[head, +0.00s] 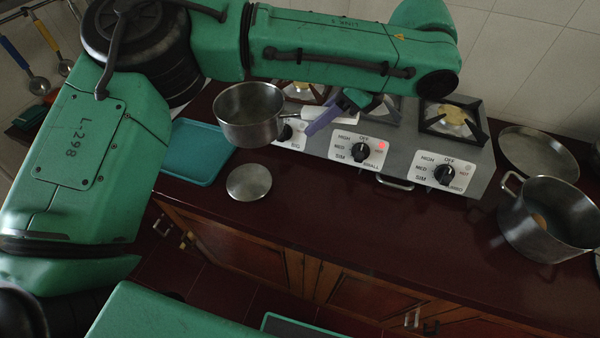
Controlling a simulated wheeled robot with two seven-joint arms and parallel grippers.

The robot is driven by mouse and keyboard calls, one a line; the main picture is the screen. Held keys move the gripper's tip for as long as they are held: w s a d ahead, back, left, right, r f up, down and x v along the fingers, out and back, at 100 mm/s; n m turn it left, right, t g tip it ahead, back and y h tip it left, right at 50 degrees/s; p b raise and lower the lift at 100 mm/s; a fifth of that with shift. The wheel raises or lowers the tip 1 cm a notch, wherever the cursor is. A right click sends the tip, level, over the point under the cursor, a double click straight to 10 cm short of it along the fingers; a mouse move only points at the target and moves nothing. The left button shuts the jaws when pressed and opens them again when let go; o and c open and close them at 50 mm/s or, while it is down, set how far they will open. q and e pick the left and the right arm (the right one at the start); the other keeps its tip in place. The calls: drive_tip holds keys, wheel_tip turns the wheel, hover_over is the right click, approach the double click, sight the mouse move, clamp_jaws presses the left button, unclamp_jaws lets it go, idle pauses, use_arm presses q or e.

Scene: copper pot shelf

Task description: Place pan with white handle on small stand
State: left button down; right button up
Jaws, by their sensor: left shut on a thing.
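The metal pan (247,116) has a white handle (312,113) pointing right. It appears upright, and its inside looks empty. My left gripper (328,117) is shut on the handle, with a purple finger across it; the other finger is mostly hidden. The pan shows in front of the stove's left end and seems held above the counter. A small round grey disc (249,182), which looks like the small stand, lies on the counter below the pan in the picture, with nothing on it. My right gripper is not in view.
A grey stove (404,165) with several knobs stands behind; a red light glows by the middle knob. A teal tray (190,160) lies left of the disc. A large pot (535,225) and a round lid or plate (535,150) are at right. The dark red counter (340,225) is clear between.

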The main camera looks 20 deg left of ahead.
use_arm(q)
drive_tip(key=f, duration=1.7)
drive_tip(key=shift+w+f+b, duration=0.25)
drive_tip(key=shift+f+b, duration=0.05)
drive_tip(key=c, duration=0.6)
unclamp_jaws()
drive_tip(key=shift+s, duration=0.1)
drive_tip(key=shift+d+r, duration=0.25)
drive_tip(key=shift+r, duration=0.05)
drive_tip(key=v, duration=1.1)
drive_tip(key=shift+r, duration=0.15)
